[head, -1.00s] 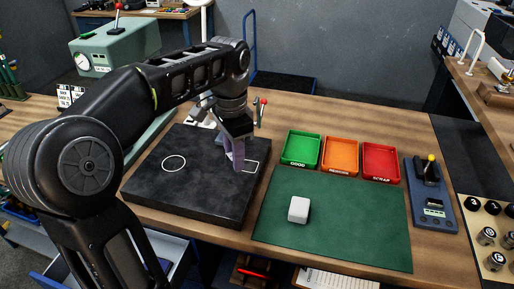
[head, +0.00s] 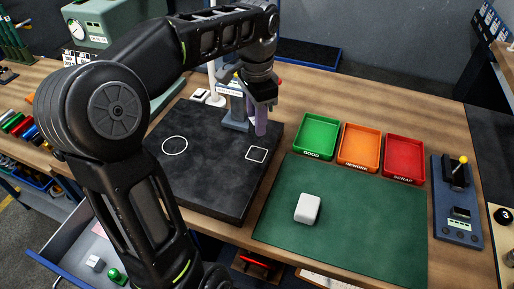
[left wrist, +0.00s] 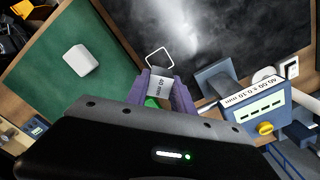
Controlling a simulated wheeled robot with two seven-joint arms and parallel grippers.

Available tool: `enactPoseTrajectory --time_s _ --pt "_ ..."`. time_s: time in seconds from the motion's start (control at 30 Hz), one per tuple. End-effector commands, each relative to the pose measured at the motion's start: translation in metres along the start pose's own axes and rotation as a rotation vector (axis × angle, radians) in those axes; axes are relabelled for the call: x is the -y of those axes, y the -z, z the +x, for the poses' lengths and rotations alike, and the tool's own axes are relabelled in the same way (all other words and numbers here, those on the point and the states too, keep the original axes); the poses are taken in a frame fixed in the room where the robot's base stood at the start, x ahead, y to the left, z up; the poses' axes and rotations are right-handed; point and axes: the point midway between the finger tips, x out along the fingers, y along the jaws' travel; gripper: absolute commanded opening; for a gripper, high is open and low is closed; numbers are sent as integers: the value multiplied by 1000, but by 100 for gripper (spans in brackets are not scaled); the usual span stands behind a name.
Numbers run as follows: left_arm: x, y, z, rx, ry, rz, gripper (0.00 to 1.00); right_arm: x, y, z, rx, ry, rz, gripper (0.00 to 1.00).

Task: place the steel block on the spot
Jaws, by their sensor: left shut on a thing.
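My left gripper (head: 261,130), with purple fingers, is above the back right part of the black surface plate (head: 215,185). In the left wrist view the fingers (left wrist: 163,97) are shut on a small grey block with a white "40 mm" label (left wrist: 159,86), which I take for the steel block. In the head view the fingers hide it. The plate bears a white square outline (head: 257,155) and a white circle outline (head: 174,146), both empty. The gripper is just behind the square, seemingly raised above the plate. My right gripper is not in view.
A height gauge with a display (left wrist: 262,112) stands at the plate's back, close to the gripper. A white block (head: 307,208) lies on the green mat (head: 350,235). Green, orange and red trays (head: 316,136) stand behind the mat. A blue device (head: 457,210) is at the right.

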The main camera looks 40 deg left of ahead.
Motion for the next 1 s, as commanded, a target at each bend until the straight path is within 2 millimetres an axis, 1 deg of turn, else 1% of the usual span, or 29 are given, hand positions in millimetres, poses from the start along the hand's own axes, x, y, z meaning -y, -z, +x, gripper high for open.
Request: enactPoseTrajectory --time_s 0.03,0.07,0.2,0.3,0.57,0.67,0.83,0.9,1.0 --pt "-1 -1 12 3 -3 0 0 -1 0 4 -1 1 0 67" --pt "0 0 15 3 -2 0 0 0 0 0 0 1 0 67" --pt "0 -1 36 2 -1 0 0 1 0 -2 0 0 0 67" --pt "0 0 42 1 0 1 0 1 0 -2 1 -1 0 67" --pt "0 0 43 0 1 1 0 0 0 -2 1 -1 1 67" --pt "0 0 51 1 -1 1 0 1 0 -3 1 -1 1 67" --pt "0 0 74 2 -2 0 0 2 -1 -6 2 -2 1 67" --pt "0 0 79 1 -1 0 0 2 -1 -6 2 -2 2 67" --pt "0 0 80 -1 1 0 0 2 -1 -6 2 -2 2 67"
